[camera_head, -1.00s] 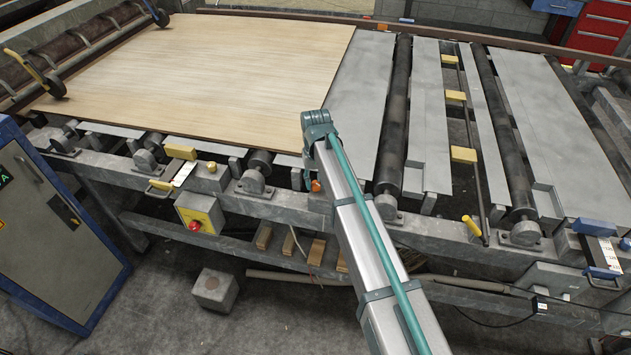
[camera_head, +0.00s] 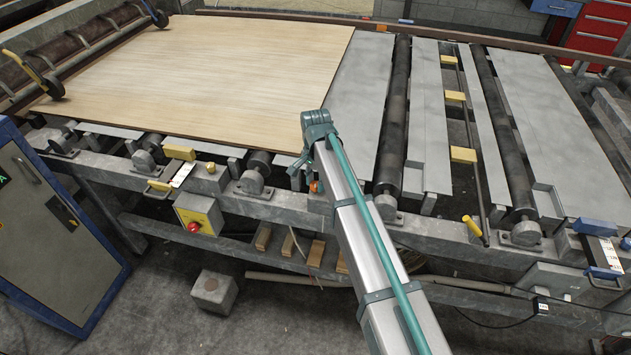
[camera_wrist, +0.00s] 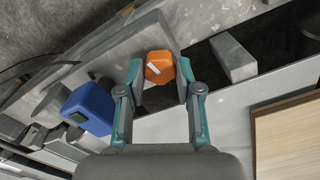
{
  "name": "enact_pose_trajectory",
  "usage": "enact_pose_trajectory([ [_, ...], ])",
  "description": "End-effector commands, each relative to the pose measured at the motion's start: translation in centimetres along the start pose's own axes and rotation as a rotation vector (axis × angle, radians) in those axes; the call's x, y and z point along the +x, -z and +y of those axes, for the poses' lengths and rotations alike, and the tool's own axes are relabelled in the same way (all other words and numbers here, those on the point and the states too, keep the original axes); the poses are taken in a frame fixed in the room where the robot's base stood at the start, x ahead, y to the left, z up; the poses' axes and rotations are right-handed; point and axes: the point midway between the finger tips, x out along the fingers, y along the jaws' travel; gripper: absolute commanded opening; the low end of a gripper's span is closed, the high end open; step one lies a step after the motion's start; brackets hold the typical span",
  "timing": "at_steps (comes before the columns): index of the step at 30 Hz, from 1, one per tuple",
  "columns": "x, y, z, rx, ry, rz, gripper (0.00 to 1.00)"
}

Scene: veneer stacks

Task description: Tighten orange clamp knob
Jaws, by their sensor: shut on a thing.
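The orange clamp knob (camera_wrist: 159,68) has a pale line on its top face and sits between my fingertips in the wrist view. My gripper (camera_wrist: 160,71) has teal fingers on either side of it and is shut on it. In the head view a small part of the orange knob (camera_head: 315,187) shows at the front rail, below the arm's end. The arm hides most of my gripper and the clamp there.
A blue block-shaped part (camera_wrist: 88,108) stands left of my gripper in the wrist view. A wood veneer sheet (camera_head: 200,70) lies left of the knob on the roller table. A yellow box with a red button (camera_head: 198,214) hangs on the front frame.

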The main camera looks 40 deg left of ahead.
Motion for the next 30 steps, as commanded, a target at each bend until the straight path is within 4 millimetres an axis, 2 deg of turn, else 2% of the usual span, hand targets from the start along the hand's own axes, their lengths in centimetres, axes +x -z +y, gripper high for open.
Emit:
enact_pose_trajectory([
  [12,-0.05,0.01,0.01,0.205,0.001,0.0,0.0],
  [29,-0.05,0.0,0.01,0.235,0.001,0.0,0.0],
  [30,-0.05,0.01,0.01,0.235,0.001,0.0,0.41],
])
